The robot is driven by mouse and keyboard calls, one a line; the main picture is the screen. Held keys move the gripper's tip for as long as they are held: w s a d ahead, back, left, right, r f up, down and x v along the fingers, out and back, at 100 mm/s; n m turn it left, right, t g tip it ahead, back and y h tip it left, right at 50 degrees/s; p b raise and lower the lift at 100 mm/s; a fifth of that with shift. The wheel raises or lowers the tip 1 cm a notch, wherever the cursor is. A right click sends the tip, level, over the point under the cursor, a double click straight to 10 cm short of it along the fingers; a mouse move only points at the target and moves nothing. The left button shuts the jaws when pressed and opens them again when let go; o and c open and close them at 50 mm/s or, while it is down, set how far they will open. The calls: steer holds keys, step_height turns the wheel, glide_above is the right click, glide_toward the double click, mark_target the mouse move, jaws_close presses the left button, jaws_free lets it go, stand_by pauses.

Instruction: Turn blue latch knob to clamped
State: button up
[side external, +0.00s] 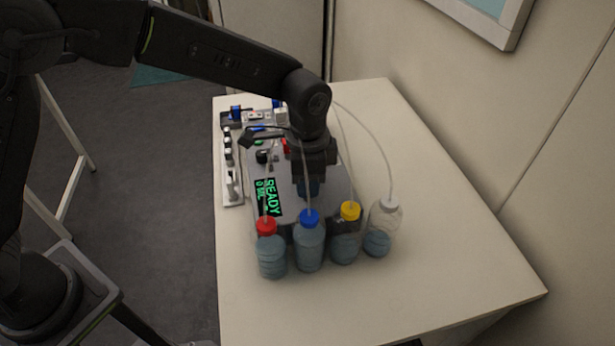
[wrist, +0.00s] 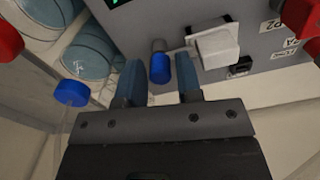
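The blue latch knob (wrist: 160,68) is on the grey face of the bioreactor unit, in the wrist view. It sits beside a white block (wrist: 214,45), with a light bar between them. My gripper (wrist: 158,78) is open, with one blue finger on each side of the knob. A gap shows between the knob and each finger, so the fingers are not closed on it. In the side view my gripper (side external: 308,188) points down over the unit (side external: 284,200), behind the bottles. The knob is hidden there, and its depth between the fingers is hard to judge.
Bottles with red (side external: 266,226), blue (side external: 309,217) and yellow (side external: 350,210) caps and a clear bottle (side external: 384,228) stand close in front. Thin tubes rise from them near my wrist. A READY display (side external: 268,197) is lit. The table's right side (side external: 440,240) is clear.

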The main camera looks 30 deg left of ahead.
steer(key=shift+o, duration=1.3)
steer(key=shift+r, duration=0.1)
step_height(320, 180, up, 14)
steer(key=s+a+r+n+t, duration=0.3)
steer(key=s+a+r+n, duration=0.2)
steer(key=s+a, duration=0.5)
steer(key=s+a+f+n+t, duration=0.2)
steer(key=s+a+f+n, duration=0.2)
steer(key=s+a, duration=0.6)
steer(key=shift+s+f+n+t, duration=0.3)
steer(key=shift+s+f+n, duration=0.15)
steer(key=shift+n, duration=0.55)
